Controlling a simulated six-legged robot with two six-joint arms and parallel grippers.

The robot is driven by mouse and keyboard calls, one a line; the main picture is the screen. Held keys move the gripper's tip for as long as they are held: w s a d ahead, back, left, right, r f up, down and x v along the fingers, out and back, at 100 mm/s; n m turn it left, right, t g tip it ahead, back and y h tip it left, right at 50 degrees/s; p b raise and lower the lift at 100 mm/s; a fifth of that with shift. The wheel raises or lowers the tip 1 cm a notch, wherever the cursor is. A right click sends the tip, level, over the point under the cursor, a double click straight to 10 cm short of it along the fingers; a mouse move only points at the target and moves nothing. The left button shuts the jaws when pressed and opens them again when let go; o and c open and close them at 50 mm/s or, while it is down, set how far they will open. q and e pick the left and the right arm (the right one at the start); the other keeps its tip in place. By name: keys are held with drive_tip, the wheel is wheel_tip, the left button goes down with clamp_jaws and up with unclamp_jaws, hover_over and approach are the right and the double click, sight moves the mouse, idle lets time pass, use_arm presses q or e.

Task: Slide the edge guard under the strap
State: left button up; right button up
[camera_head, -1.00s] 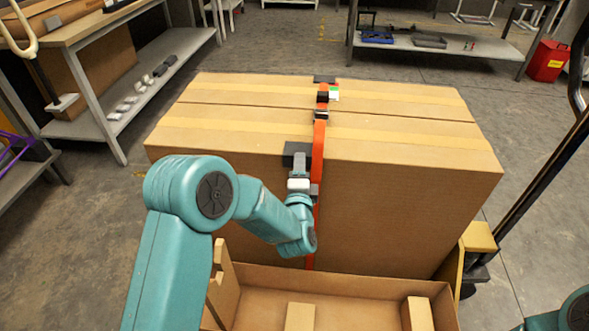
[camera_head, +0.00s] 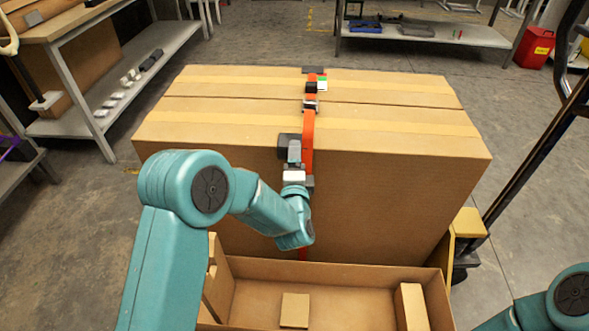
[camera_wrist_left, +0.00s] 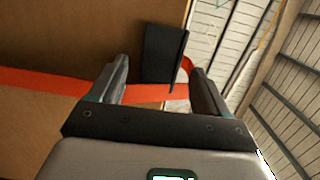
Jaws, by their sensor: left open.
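The edge guard (camera_head: 284,150), a dark grey angled piece, sits at the top front edge of the large carton (camera_head: 370,185), just left of the orange strap (camera_head: 307,130). In the wrist view the guard (camera_wrist_left: 160,50) lies beside the strap (camera_wrist_left: 55,82); its near end meets the strap's side, and I cannot tell whether any of it is under. My left gripper (camera_head: 297,163) is at this edge with its fingers apart. In the wrist view the gripper (camera_wrist_left: 160,70) is open, with strap and guard end between and beyond its fingers. My right gripper is out of view.
A buckle (camera_head: 311,103) sits on the strap on the carton's top, with another dark guard (camera_head: 313,70) at the far edge. An open cardboard tray (camera_head: 345,270) is in front. A pallet truck handle (camera_head: 535,150) stands right. Shelves (camera_head: 115,85) stand left.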

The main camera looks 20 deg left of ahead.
use_arm(q)
drive_tip(key=v, duration=1.6)
drive_tip(key=shift+s+a, duration=0.1)
drive_tip(key=a+f+n+g, duration=0.2)
drive_tip(key=a+f+g, duration=0.2)
drive_tip(key=a+f, duration=0.6)
drive_tip(key=s+d+f+n+g+h, duration=0.4)
drive_tip(key=s+f, duration=0.1)
drive_tip(key=f, duration=0.3)
drive_tip(key=s+d+f+n+g+h, duration=0.3)
drive_tip(key=s+d+f+n, duration=0.15)
drive_tip(key=f, duration=0.35)
drive_tip(key=s+d+f+n+g+h, duration=0.1)
drive_tip(key=s+d+n+g+h, duration=0.3)
drive_tip(key=s, duration=0.5)
wheel_tip(320, 180, up, 16)
drive_tip(key=n+g+y+p, duration=0.1)
drive_tip(key=p, duration=1.5)
drive_tip(key=shift+s+d+f+n+g, duration=0.15)
drive_tip(key=shift+s+f+n+g, duration=0.05)
drive_tip(key=shift+s+n+g, duration=0.15)
